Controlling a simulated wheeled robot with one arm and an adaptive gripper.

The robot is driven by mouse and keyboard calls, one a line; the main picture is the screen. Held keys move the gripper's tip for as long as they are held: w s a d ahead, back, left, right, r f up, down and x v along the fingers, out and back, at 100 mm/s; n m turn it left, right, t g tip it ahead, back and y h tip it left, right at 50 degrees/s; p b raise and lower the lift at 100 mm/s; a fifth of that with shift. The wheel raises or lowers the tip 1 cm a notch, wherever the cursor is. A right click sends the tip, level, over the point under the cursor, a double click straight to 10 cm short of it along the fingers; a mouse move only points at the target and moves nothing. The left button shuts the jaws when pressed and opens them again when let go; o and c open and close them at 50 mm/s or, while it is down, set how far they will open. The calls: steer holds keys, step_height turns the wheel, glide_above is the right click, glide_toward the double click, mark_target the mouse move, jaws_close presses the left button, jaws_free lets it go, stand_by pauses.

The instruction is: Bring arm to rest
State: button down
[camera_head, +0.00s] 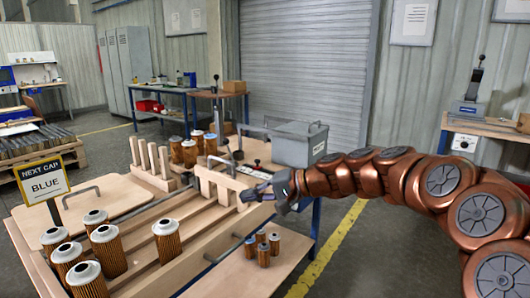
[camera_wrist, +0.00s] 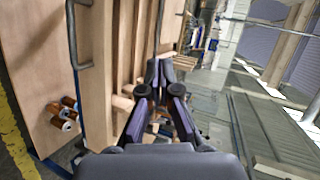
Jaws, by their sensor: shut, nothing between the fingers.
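My copper-coloured arm reaches in from the right in the head view. My gripper (camera_head: 250,193) is at its left end, above the wooden workbench and in front of a slotted wooden holder. In the wrist view my gripper (camera_wrist: 159,75) points away from the camera with its fingertips together and nothing between them. Several filter cartridges (camera_head: 108,250) with white caps stand at the front left of the bench, apart from my gripper. Small blue-topped cartridges (camera_head: 263,254) stand in a group below my gripper; they show at the lower left of the wrist view (camera_wrist: 62,113).
A grey lidded box (camera_head: 300,144) sits behind my gripper. A wooden rack of upright posts (camera_head: 152,160) and more cartridges (camera_head: 190,152) stand farther back. The floor (camera_head: 345,262) at the front right is clear.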

steer(key=s+d+r+n+g+h+p, duration=0.25)
steer(key=s+p, duration=0.25)
steer(key=s, duration=0.6)
steer(key=s+d+r+n+g+h+p, duration=0.1)
steer(key=s+h+p, duration=0.3)
steer(key=s, duration=0.6)
steer(key=s+d+r+g+h+p, duration=0.1)
steer(key=s+d+g+h+p, duration=0.1)
steer(key=s+d+h+p, duration=0.4)
steer(key=s+d+m+p, duration=0.1)
steer(key=s+d+p, duration=0.4)
steer(key=s+d, duration=0.7)
steer(key=shift+s, duration=1)
steer(key=shift+d+h, duration=0.1)
steer(key=shift+h, duration=0.15)
